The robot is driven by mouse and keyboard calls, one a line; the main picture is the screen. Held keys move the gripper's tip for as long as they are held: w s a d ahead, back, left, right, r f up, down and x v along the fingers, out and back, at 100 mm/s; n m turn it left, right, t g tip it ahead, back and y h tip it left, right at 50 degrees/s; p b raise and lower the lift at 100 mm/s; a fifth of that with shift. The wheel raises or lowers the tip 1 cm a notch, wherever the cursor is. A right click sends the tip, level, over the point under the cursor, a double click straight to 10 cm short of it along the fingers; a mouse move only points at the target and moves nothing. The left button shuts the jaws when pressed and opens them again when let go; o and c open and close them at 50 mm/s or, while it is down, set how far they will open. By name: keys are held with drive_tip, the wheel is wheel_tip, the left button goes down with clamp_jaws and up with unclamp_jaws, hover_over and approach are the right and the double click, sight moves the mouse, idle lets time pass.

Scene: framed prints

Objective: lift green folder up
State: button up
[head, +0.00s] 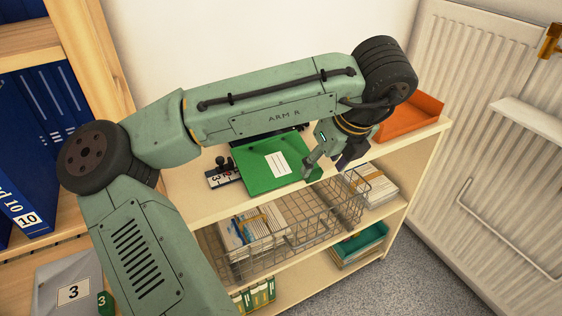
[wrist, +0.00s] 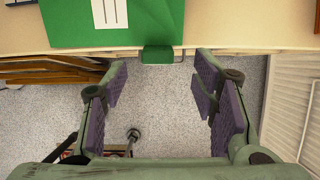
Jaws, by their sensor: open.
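The green folder (head: 256,178) lies flat on the top of the low shelf unit, with a white label on its face. In the wrist view the folder (wrist: 158,22) is at the top, and a small green tab (wrist: 157,54) sticks out past the shelf's front edge. My gripper (head: 324,172) is at that front edge, at the right end of the folder in the head view. In the wrist view my gripper (wrist: 161,82) is open and empty, with one purple-padded finger on each side of the tab, apart from it. My arm hides part of the folder's back.
An orange tray (head: 412,117) stands on the shelf top at right. A small dark block with numbers (head: 222,175) is left of the folder. A wire basket with papers (head: 285,228) sits below. A radiator (head: 480,90) is at right.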

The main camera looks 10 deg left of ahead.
sight(316, 173)
drive_tip(key=x, duration=0.4)
drive_tip(key=shift+a+f, duration=0.15)
drive_tip(key=shift+f, duration=0.15)
drive_tip(key=c, duration=1.2)
